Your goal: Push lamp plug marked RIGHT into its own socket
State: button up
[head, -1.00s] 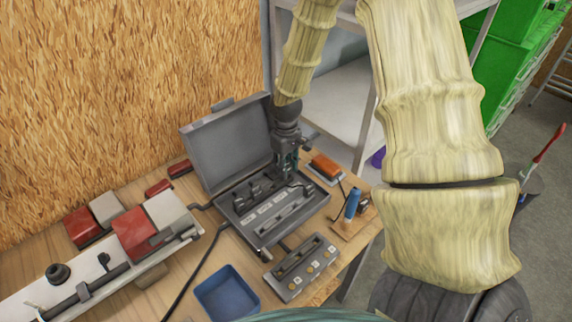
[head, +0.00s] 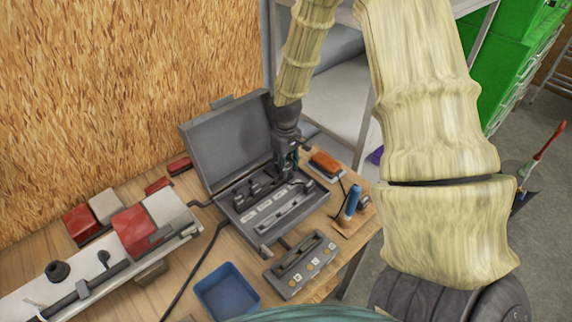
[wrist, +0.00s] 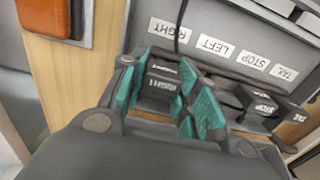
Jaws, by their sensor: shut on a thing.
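My gripper (wrist: 166,78) has its teal fingers on either side of a dark plug (wrist: 160,86). The plug has a small white label that reads upside down and looks like RIGHT. In the head view my gripper (head: 287,160) points down over the back right of the open grey case (head: 262,232). On the case panel in the wrist view are the labels RIGHT (wrist: 168,35), LEFT (wrist: 215,46), STOP (wrist: 254,60) and one that looks like TAIL (wrist: 284,73). A black STOP plug (wrist: 262,103) stands to the right of the fingers. The held plug's prongs and socket contact are hidden.
A thin black cable (wrist: 183,25) runs up past the fingers. A grey switch box (head: 300,264) and blue tray (head: 227,292) stand in front. The raised lid (head: 226,143) is close behind.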

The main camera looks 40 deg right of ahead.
jog(key=shift+f, duration=0.3)
jog(key=o, duration=0.9)
jog(key=shift+o, duration=0.2)
jog(key=o, duration=0.4)
jog(key=shift+r, duration=0.1)
jog(key=shift+r+p, duration=2.75)
jog(key=shift+r, duration=0.7)
